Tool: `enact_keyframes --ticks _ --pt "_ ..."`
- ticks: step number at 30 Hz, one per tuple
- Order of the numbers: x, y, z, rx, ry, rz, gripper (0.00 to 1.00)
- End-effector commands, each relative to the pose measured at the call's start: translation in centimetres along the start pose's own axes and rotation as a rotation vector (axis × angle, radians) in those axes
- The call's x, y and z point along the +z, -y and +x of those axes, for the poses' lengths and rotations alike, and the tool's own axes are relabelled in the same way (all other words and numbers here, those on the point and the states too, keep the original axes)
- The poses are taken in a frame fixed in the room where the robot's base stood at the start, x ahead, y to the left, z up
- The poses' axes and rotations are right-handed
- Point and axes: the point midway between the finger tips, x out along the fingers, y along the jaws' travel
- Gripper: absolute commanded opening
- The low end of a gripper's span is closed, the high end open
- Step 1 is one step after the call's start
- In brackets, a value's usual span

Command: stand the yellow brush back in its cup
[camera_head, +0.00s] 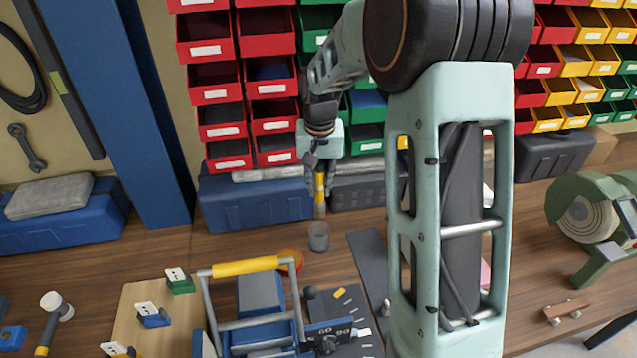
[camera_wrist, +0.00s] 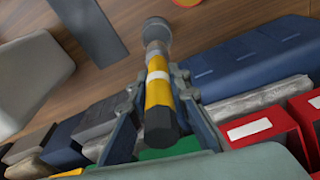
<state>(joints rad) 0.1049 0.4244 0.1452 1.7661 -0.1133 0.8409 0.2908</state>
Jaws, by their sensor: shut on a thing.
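The yellow brush (camera_head: 319,186) hangs roughly upright from my gripper (camera_head: 319,166), with its lower end down. In the wrist view the brush (camera_wrist: 158,92) shows a yellow handle with a pale band and a dark end towards the camera. My gripper's fingers (camera_wrist: 156,82) are shut on it from both sides. The small grey cup (camera_head: 318,237) stands on the bench just below the brush in the head view. In the wrist view the cup (camera_wrist: 156,29) lies beyond the brush's far end. I cannot tell whether the tip is above the rim or just inside.
A blue case (camera_head: 254,203) stands close behind the cup, under red and green bins. A dark flat plate (camera_head: 369,262) lies to the right.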

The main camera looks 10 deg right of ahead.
Motion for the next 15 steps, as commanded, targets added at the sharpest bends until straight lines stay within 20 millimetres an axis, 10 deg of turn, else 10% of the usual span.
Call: enact_keyframes --ticks 15 --pt "0.7 0.0 5.5 0.001 0.001 0.000 0.00"
